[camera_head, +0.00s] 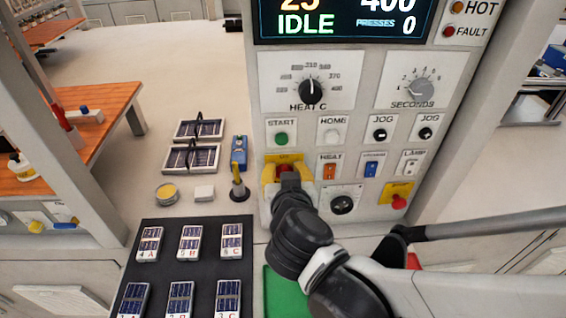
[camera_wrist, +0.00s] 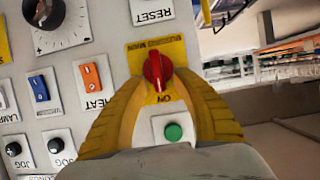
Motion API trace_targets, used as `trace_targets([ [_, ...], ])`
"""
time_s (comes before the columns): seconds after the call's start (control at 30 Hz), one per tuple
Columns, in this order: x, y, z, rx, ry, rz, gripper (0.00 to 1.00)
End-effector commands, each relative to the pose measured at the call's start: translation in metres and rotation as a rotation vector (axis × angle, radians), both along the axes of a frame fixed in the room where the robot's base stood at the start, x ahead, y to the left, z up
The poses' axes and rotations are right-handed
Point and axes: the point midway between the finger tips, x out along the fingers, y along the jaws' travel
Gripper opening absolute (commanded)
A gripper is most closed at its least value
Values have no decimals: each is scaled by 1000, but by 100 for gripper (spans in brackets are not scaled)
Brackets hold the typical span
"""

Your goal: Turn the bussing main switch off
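The bussing main switch (camera_wrist: 157,70) is a red rotary knob on a yellow plate with the word ON, seen upside down in the wrist view. Its handle stands roughly upright in that view, toward the ON label. My gripper (camera_wrist: 160,82) has yellow fingers, one on each side of the knob, with gaps between them and the knob. In the head view my gripper (camera_head: 285,173) is at the panel's left side, and the switch (camera_head: 285,163) is mostly hidden behind it.
A green START button (camera_head: 281,138) sits close to the switch. A black tray (camera_head: 207,268) with small panels lies at lower left.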

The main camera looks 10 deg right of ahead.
Motion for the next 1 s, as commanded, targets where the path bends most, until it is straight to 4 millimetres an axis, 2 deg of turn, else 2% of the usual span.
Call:
trace_targets([
  [0.17,0,0,0,0,0,0,34],
  [0.27,0,0,0,0,0,0,6],
  [0.3,0,0,0,0,0,0,0],
  [0.73,0,1,0,-27,0,1,0],
  [1.0,0,6,-1,-168,6,2,0],
])
